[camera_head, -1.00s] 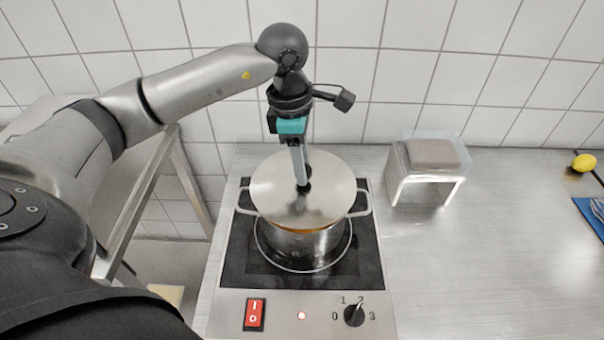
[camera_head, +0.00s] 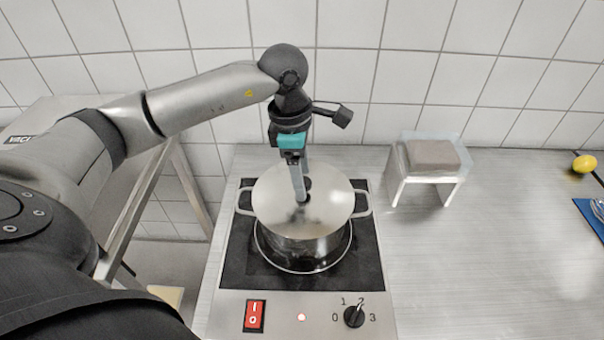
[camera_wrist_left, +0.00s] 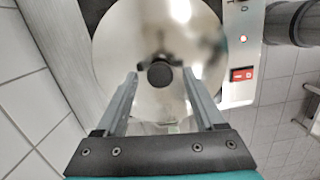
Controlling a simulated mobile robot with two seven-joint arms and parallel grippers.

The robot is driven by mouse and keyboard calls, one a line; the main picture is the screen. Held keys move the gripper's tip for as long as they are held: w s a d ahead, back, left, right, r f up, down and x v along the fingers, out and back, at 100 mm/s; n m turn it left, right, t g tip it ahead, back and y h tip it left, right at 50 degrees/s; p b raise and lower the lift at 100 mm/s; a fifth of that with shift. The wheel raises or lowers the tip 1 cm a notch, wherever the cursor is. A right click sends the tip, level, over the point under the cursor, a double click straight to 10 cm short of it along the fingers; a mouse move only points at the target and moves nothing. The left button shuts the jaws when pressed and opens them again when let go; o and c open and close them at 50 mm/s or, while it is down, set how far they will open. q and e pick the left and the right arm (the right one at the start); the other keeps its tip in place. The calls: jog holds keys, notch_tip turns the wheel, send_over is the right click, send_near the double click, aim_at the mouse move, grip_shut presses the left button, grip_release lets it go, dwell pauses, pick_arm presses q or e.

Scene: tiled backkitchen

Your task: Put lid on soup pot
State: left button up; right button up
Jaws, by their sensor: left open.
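The round steel lid (camera_head: 332,205) lies over the top of the soup pot (camera_head: 300,252), roughly level and about centred between the two side handles. Whether its rim is fully seated all round I cannot tell. My left gripper (camera_head: 301,194) points down at the lid's middle. In the left wrist view the gripper (camera_wrist_left: 160,78) is open, its two fingers apart on either side of the dark lid knob (camera_wrist_left: 159,74), with gaps visible. The lid (camera_wrist_left: 150,35) fills most of that view. The pot's contents are hidden. My right gripper is not in view.
The pot stands on a black hob (camera_head: 365,262) with a red switch (camera_head: 255,315) and a dial (camera_head: 354,316). A small clear stand (camera_head: 397,180) with a grey-brown block is to the right. A lemon (camera_head: 584,163) lies far right. The counter between is clear.

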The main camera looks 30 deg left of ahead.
pick_arm(q)
notch_tip(320, 180, up, 12)
jog(key=a, duration=0.1)
jog(key=shift+s+a+f+p, duration=0.2)
jog(key=shift+s+p, duration=0.1)
jog(key=shift+p, duration=0.1)
dwell(0.3)
